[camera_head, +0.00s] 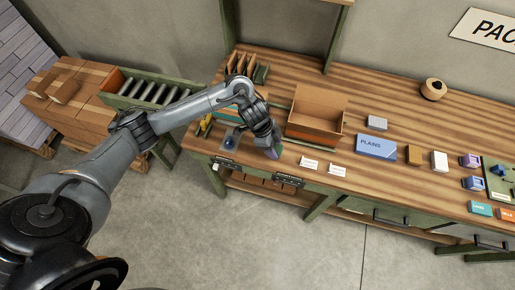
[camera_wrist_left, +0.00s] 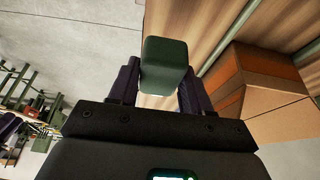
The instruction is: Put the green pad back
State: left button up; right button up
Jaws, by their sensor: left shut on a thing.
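My left gripper (camera_head: 272,150) is over the front edge of the wooden bench, left of two white cards. In the left wrist view it (camera_wrist_left: 158,90) is shut on a dark green block, the green pad (camera_wrist_left: 165,62), which sits between its two dark purple fingers. In the head view the pad is mostly hidden by the gripper and only a small greenish part shows. I cannot tell whether the pad touches the bench top. My right gripper is not in view.
An open cardboard box (camera_head: 316,112) stands just behind and right of the gripper. White cards (camera_head: 309,163), a blue PLAINS box (camera_head: 376,146) and several small blocks lie to the right. A green tray (camera_head: 498,187) is at the far right. A blue object on a small plate (camera_head: 229,143) is left.

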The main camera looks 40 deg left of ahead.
pick_arm(q)
send_over(260, 152)
jog(key=a, duration=0.1)
jog(key=f, duration=0.4)
jog(key=shift+s+f, duration=0.2)
jog(key=shift+s, duration=0.1)
jog(key=shift+a+f, duration=0.1)
jog(key=shift+f, duration=1.95)
jog(key=shift+f, duration=0.1)
jog(key=o, duration=0.9)
jog(key=shift+o, duration=0.2)
